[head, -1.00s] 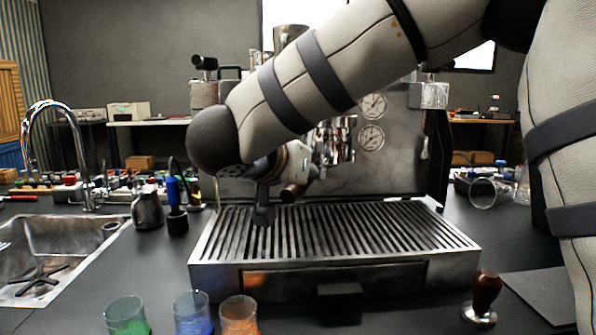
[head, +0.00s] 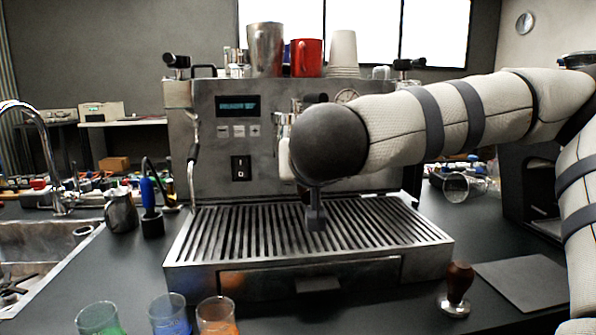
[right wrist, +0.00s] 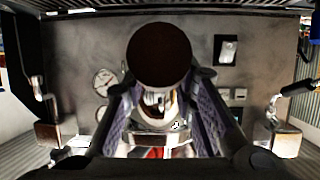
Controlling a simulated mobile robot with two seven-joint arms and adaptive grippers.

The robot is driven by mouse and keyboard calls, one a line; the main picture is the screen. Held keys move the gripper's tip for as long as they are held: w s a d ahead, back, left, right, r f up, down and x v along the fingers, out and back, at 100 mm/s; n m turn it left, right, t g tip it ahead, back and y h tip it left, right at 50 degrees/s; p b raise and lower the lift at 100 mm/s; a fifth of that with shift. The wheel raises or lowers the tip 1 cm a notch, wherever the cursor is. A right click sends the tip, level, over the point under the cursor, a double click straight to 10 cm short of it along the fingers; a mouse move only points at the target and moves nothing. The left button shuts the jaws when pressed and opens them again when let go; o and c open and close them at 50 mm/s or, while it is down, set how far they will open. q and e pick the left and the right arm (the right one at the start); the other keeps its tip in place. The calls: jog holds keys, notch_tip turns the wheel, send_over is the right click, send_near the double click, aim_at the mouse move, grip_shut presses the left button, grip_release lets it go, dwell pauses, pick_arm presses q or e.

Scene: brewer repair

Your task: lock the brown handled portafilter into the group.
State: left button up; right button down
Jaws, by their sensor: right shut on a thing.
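The espresso machine (head: 225,165) stands on the counter, facing me. My right arm reaches across its front and hides most of the group (head: 281,130). In the right wrist view, the portafilter's dark brown handle (right wrist: 160,55) points toward the camera with its round end showing. My right gripper (right wrist: 163,92) is shut on this handle, with a finger on each side. Bright metal shows behind the handle, close to the machine front; whether the portafilter is seated in the group cannot be told. In the head view the handle is hidden behind my arm. My left gripper is not in view.
The slatted drip tray (head: 250,225) lies below my arm. A tamper (head: 458,285) and a dark mat (head: 525,280) are at front right. Glasses with coloured contents (head: 170,315) stand at front left. A steel pitcher (head: 121,212) stands beside the sink (head: 50,250).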

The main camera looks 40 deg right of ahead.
jog(key=shift+s+d+r+n+t+y, duration=0.15)
jog(key=shift+s+d+n+t+y, duration=0.2)
jog(key=shift+d+n+t+y, duration=0.15)
jog(key=c, duration=1.2)
grip_release()
jog(key=shift+a, duration=0.15)
jog(key=shift+c, duration=0.2)
jog(key=v, duration=0.7)
jog(key=shift+s, duration=0.2)
